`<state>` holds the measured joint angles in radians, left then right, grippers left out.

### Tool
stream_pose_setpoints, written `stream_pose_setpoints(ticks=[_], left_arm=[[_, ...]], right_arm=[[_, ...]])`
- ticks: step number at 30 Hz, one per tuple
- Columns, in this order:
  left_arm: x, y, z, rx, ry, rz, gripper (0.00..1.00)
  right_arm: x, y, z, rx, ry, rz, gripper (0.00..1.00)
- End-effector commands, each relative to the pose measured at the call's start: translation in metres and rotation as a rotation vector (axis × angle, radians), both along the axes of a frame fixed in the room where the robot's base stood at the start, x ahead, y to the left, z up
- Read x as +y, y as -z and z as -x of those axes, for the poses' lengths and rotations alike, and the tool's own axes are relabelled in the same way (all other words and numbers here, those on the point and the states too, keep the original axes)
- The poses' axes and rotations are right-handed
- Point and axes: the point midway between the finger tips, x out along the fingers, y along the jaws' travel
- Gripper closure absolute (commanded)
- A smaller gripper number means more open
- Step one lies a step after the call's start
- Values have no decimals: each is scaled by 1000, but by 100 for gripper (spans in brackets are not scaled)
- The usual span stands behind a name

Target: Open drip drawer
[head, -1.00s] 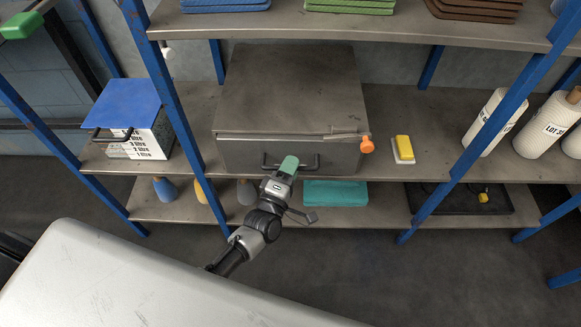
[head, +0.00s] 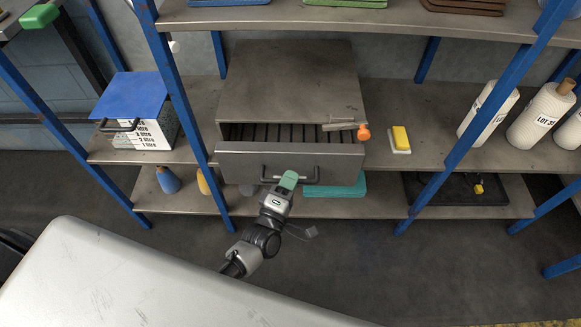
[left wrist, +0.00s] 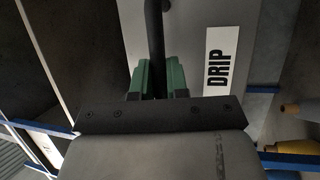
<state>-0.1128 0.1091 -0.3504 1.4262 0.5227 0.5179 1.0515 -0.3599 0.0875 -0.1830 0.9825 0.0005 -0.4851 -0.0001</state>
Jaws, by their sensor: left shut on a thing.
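The drip drawer (head: 240,164) is a grey metal drawer in a box-shaped cabinet (head: 290,85) on the middle shelf. It is pulled partly out, and slats show inside it. Its dark bar handle (head: 310,178) is on the front. My left gripper (head: 289,180) is at the handle, its green fingers shut on the bar. In the left wrist view the green fingers (left wrist: 160,78) close around the dark handle bar (left wrist: 154,40), beside a white "DRIP" label (left wrist: 217,58) on the drawer front. My right gripper is not in view.
An orange-ended tool (head: 345,126) lies at the drawer's right top edge. A yellow and white block (head: 400,139) is to the right, and a blue-lidded box (head: 135,108) to the left. Blue rack posts (head: 187,110) flank the cabinet. A teal item (head: 336,189) lies below. Floor in front is clear.

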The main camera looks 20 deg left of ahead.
Motion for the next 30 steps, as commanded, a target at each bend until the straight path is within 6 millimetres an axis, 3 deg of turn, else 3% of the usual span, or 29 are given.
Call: stream_pose_setpoints(ticks=[6,10,15,21,30], left_arm=[[-21,-2,72,8,3,0,100],[-32,-1,114,8,3,0,100],[-45,0,159,6,2,-1,100],[-56,0,196,4,1,-2,100],[-62,0,217,0,1,-2,100]], right_arm=[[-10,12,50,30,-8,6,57],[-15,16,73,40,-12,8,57],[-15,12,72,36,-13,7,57],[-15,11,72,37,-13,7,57],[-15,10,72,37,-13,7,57]])
